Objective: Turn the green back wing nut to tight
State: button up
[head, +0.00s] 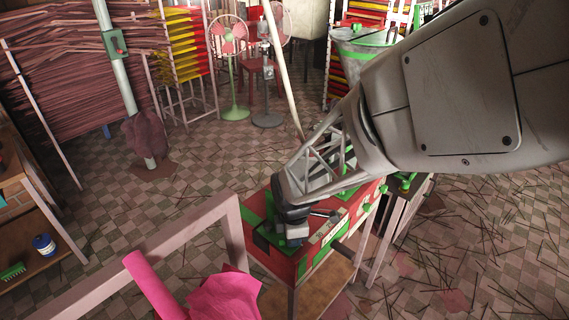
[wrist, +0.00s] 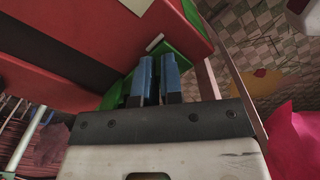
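The red and green extruder machine (head: 305,262) stands on a wooden stand in the head view. My gripper (head: 292,238) points down at a green part on its near left top. In the wrist view my gripper's two bluish fingers (wrist: 158,66) are close together with a narrow dark gap between them. A green part of the machine (wrist: 114,96) lies beside and behind the fingers. I cannot tell whether they touch it or hold anything. I cannot make out the green back wing nut for certain; the fingers may hide it. Small green knobs (head: 368,207) show on the machine's right side.
A pale pink rail (head: 190,232) and a bright pink cloth (head: 225,297) are near the machine at the front. A wooden shelf (head: 40,215) stands at left. Fans (head: 233,60) and racks stand behind.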

jog(key=shift+m, duration=0.4)
grip_shut()
jog(key=m, duration=0.2)
jog(key=shift+s+m, duration=0.2)
jog(key=shift+m, duration=0.1)
jog(key=m, duration=0.3)
jog(key=shift+s+a+m, duration=0.1)
jog(key=shift+s+m, duration=0.1)
jog(key=shift+m, duration=0.1)
jog(key=m, duration=0.6)
jog(key=shift+s+a, duration=0.3)
jog(key=m, duration=0.6)
jog(key=shift+s+a+m, duration=0.1)
jog(key=shift+a+m, duration=0.2)
jog(key=shift+a, duration=0.05)
jog(key=m, duration=0.6)
jog(key=shift+a+m, duration=0.4)
jog(key=o, duration=0.6)
grip_release()
